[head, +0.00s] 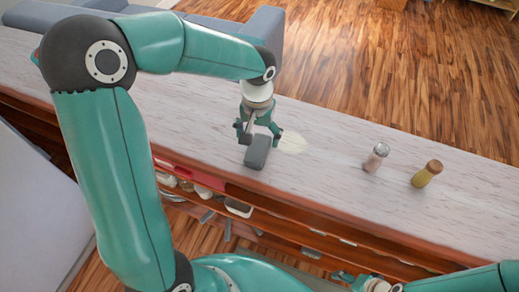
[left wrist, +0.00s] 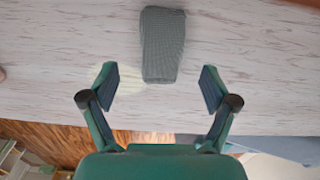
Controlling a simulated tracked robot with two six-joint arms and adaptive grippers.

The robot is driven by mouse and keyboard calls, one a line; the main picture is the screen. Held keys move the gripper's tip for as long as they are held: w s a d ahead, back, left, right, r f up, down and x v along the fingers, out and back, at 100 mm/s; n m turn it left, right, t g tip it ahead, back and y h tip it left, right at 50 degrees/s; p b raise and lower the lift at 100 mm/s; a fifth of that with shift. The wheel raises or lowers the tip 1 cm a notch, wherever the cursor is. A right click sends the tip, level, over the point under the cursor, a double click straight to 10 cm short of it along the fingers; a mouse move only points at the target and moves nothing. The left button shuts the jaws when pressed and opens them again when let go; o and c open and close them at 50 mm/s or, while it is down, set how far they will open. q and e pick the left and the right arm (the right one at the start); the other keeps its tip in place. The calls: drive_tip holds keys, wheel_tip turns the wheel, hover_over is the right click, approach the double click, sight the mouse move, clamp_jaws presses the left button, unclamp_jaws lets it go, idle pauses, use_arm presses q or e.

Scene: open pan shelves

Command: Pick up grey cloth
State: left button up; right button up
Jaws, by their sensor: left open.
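The grey cloth (head: 257,152) is a folded, block-like bundle lying on the pale wooden counter, near its front edge in the head view. In the left wrist view the cloth (left wrist: 162,45) shows a ribbed weave and lies ahead of the fingertips, roughly centred between them. My left gripper (head: 259,130) is open and empty just behind the cloth; its two spread fingers also show in the left wrist view (left wrist: 160,88). My right gripper (head: 372,284) is only partly seen at the bottom of the head view, and its jaws are unclear.
A pale yellowish patch (head: 293,142) lies on the counter (head: 330,125) beside the gripper. Two shakers, one with a silver top (head: 376,157) and one brown-topped (head: 427,173), stand to the right. Open shelves with pans (head: 238,207) lie below the front edge.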

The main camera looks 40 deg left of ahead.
sight(257, 148)
use_arm(q)
drive_tip(key=shift+a+f, duration=0.15)
drive_tip(key=shift+f, duration=3.2)
drive_tip(key=shift+c, duration=0.3)
drive_tip(key=c, duration=1.2)
drive_tip(key=shift+r, duration=0.15)
wheel_tip(257, 148, up, 20)
drive_tip(key=shift+f+p, duration=0.1)
drive_tip(key=shift+p, duration=0.7)
